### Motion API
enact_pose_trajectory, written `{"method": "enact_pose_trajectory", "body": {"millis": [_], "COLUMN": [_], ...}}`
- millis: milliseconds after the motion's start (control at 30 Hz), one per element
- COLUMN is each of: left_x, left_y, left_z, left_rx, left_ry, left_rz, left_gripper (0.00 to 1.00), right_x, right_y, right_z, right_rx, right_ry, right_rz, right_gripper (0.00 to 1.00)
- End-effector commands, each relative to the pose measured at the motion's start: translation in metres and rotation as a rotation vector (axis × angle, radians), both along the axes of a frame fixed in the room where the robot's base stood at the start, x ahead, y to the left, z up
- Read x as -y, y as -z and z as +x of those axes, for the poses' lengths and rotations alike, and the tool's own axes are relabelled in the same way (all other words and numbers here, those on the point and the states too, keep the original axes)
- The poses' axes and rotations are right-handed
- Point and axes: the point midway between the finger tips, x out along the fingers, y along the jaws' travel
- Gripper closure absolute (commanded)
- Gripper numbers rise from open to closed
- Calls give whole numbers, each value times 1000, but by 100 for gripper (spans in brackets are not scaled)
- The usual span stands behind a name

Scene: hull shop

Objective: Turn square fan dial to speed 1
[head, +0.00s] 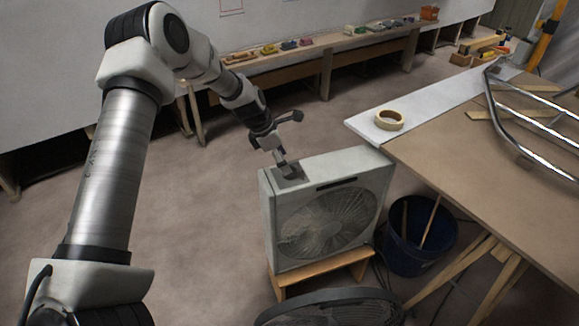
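The square fan (325,215) is a pale grey box with a round front grille. It stands upright on a small wooden stool (322,273). A grey recessed panel (283,183) is at the left end of its top, and a dark slot lies to the right of it. My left gripper (287,167) points down at this panel, with its tip at or just above it. The dial is hidden or too small to make out beneath the gripper. I cannot tell whether the fingers are shut or touch anything. My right gripper is out of view.
A table (480,165) with a tape roll (389,120) and metal tubing (535,125) is to the right. A dark blue bucket (420,240) stands beside the fan. A round dark fan (330,308) is in front. Open floor lies left of the square fan.

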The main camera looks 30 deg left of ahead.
Motion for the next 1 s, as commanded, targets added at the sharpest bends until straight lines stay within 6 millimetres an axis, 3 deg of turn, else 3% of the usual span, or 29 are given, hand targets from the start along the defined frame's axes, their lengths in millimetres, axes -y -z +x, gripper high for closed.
{"method": "enact_pose_trajectory", "body": {"millis": [33, 133, 433, 467, 600, 633, 1000], "left_x": [3, 7, 9, 9, 9, 9, 9], "left_y": [13, 25, 31, 31, 31, 31, 32], "left_z": [2, 6, 9, 9, 9, 9, 8], "left_rx": [-3, -2, 0, 0, 0, -1, -3], "left_ry": [1, 2, 3, 3, 3, 3, 30], "left_rz": [2, 3, 2, 2, 2, 2, 3], "left_gripper": [29, 29, 29, 32, 82, 88, 89], "right_x": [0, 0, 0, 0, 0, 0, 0], "right_y": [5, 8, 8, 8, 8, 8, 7], "right_z": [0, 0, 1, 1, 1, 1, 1], "right_rx": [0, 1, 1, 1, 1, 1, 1], "right_ry": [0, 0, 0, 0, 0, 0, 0], "right_rz": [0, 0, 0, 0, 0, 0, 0], "right_gripper": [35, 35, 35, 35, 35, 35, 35]}}
